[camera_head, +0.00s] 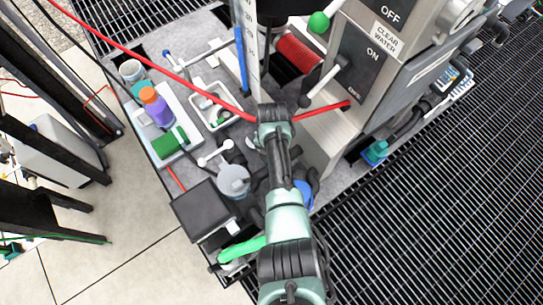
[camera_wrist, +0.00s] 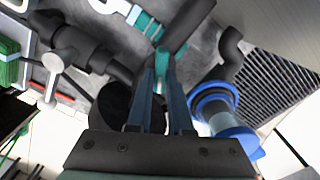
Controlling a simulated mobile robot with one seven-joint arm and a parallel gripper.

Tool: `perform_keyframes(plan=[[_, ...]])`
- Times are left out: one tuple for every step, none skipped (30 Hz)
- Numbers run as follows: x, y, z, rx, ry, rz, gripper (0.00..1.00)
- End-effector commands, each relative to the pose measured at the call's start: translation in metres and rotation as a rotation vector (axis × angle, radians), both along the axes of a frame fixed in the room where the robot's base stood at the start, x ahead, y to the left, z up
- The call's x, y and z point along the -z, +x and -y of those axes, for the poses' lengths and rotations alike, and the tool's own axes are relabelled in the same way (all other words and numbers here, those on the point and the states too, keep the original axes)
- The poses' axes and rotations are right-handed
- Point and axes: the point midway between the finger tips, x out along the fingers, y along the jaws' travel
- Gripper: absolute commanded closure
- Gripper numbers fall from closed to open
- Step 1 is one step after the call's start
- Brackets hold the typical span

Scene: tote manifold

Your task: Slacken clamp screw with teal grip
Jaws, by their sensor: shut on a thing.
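In the wrist view, my gripper (camera_wrist: 160,78) reaches up from the bottom with its two dark blue fingers close together. A teal grip (camera_wrist: 162,58) stands between the fingertips, and the fingers are shut on it. Above it a teal band (camera_wrist: 147,25) sits around a dark pipe (camera_wrist: 185,22); how the grip joins the screw is hidden. In the head view my arm covers the grip and my fingertips.
A clear cylinder with blue rings (camera_wrist: 214,110) stands close right of my fingers. A white-handled valve (camera_wrist: 65,58) is at left.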

Motion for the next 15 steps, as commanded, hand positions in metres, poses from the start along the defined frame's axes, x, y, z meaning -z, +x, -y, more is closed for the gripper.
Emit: perform_keyframes(plan=[[-0.002,0.0021,0.0017,-0.042,-0.001,0.005,1.0],[-0.002,0.0021,0.0019,-0.07,-0.001,0.005,1.0],[-0.002,0.0022,0.0022,-0.109,-0.002,0.006,1.0],[-0.0019,0.0021,0.0024,-0.138,-0.002,0.006,1.0],[-0.0017,0.0021,0.0027,-0.165,-0.002,0.006,1.0],[-0.0015,0.002,0.0032,-0.202,-0.002,0.006,1.0],[-0.0014,0.002,0.0034,-0.227,-0.003,0.005,1.0],[-0.0011,0.0019,0.0037,-0.251,-0.003,0.005,1.0],[-0.001,0.0019,0.0039,-0.279,-0.003,0.005,1.0],[-0.0009,0.0021,0.004,-0.301,-0.003,0.005,1.0],[-0.0008,0.0021,0.0045,-0.32,-0.004,0.006,1.0],[-0.0007,0.0024,0.0044,-0.348,-0.003,0.006,1.0],[-0.0006,0.0025,0.005,-0.366,-0.005,0.007,1.0],[-0.0005,0.0025,0.005,-0.386,-0.004,0.007,1.0],[-0.0001,0.0024,0.0056,-0.41,-0.005,0.006,1.0]])
